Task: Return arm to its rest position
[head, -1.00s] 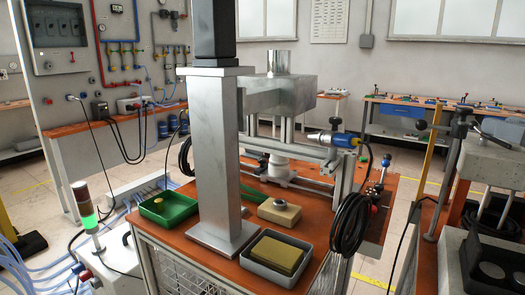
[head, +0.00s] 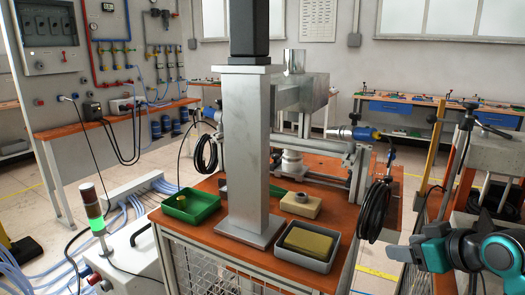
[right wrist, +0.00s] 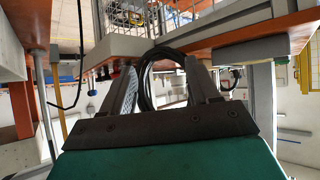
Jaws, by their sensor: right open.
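My right arm, teal and black, comes in at the lower right of the head view. Its gripper (head: 392,254) points left, in front of the table's right side, with nothing seen in it. In the right wrist view the two grey fingers of the gripper (right wrist: 165,75) stand apart. A loop of black cable (right wrist: 150,62) shows between and beyond them in that view; I cannot tell how far off it is. My left gripper is not in view.
The orange-topped table (head: 190,233) carries a metal column (head: 248,150), a green tray (head: 205,208), a grey tray (head: 303,262) with a yellow block, and a beige block (head: 305,207). Coiled black cable (head: 374,212) hangs at its right. A stone-topped bench (head: 490,155) stands far right.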

